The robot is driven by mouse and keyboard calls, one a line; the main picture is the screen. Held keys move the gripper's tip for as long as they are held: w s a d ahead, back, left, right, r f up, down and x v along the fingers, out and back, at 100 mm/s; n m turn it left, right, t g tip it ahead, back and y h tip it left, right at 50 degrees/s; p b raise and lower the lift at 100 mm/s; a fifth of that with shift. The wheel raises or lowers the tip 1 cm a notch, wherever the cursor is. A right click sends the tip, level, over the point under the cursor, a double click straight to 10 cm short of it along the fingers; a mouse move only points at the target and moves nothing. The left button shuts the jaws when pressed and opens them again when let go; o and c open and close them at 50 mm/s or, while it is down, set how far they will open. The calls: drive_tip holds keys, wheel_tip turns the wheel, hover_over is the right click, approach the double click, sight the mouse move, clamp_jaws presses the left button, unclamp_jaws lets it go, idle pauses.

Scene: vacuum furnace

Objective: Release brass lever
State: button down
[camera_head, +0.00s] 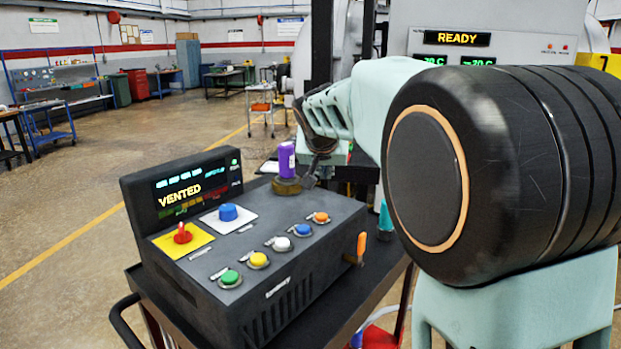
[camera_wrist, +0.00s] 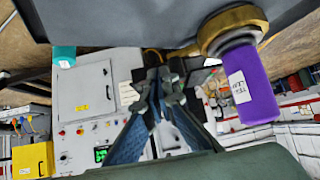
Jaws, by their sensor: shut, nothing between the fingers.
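A purple upright handle (camera_head: 287,160) stands on a round brass base (camera_head: 287,187) at the back edge of the dark control console's top. My gripper (camera_head: 310,180) is just right of the brass base in the head view. In the wrist view my gripper (camera_wrist: 166,82) is shut and empty, with a visible gap to the purple handle. Its fingertips are small and partly dark in the head view.
The console (camera_head: 270,285) carries a red knob (camera_head: 183,234), a blue knob (camera_head: 228,212) and several coloured buttons. Its screen (camera_head: 190,190) reads VENTED. An orange lever (camera_head: 361,245) sits on its right side. The furnace display (camera_head: 457,38) reads READY. Open floor lies left.

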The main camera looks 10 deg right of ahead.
drive_tip(key=shift+w+d, duration=0.2)
drive_tip(key=shift+w, duration=1.4)
drive_tip(key=shift+d, duration=0.1)
